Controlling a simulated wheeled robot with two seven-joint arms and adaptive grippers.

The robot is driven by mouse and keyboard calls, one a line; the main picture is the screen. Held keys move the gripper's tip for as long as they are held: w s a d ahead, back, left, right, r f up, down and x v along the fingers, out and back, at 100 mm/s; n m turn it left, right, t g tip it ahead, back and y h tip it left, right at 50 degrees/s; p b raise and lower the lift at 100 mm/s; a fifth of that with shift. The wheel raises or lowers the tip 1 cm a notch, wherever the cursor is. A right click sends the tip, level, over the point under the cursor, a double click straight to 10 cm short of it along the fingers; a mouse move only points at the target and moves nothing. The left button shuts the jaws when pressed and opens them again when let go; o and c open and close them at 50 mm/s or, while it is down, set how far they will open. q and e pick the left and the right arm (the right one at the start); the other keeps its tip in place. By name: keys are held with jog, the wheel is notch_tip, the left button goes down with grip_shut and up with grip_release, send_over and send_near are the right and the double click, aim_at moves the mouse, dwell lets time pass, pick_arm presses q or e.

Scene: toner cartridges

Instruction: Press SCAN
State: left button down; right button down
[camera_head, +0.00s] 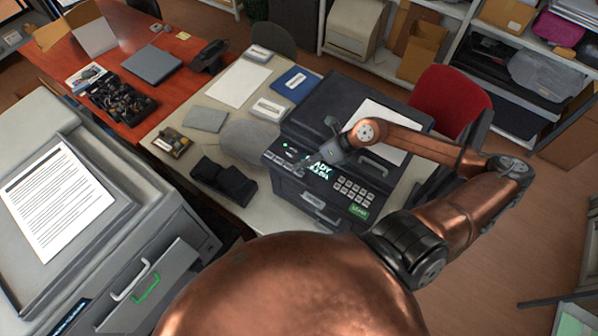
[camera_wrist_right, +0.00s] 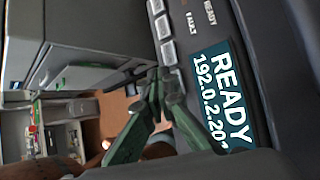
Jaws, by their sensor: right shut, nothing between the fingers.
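The dark printer (camera_head: 318,112) stands on the pale table. Its front panel has a lit display (camera_head: 320,170) reading READY with an address, which also shows in the right wrist view (camera_wrist_right: 222,100). Several grey buttons (camera_wrist_right: 163,27) run in a row beside the display, and a keypad (camera_head: 353,190) is at its right. I cannot read a SCAN label. My right gripper (camera_head: 330,156) is over the panel by the display. In the wrist view its green fingers (camera_wrist_right: 160,76) are shut and empty, tips close to the button row; contact cannot be told. My left gripper is out of view.
A grey machine (camera_head: 95,180) with a printed sheet and a pulled-out drawer (camera_head: 150,285) is at the left. Floor at the right is open.

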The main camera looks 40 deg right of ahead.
aim_at(301, 172)
jog(key=shift+f, duration=0.15)
dwell(0.7)
jog(key=shift+f, duration=0.3)
jog(key=shift+f+b, duration=0.35)
jog(key=shift+b, duration=0.15)
dwell(0.4)
dwell(0.4)
jog(key=shift+r+p, duration=0.75)
jog(key=shift+r, duration=0.05)
notch_tip(301, 172, up, 5)
jog(key=p, duration=0.4)
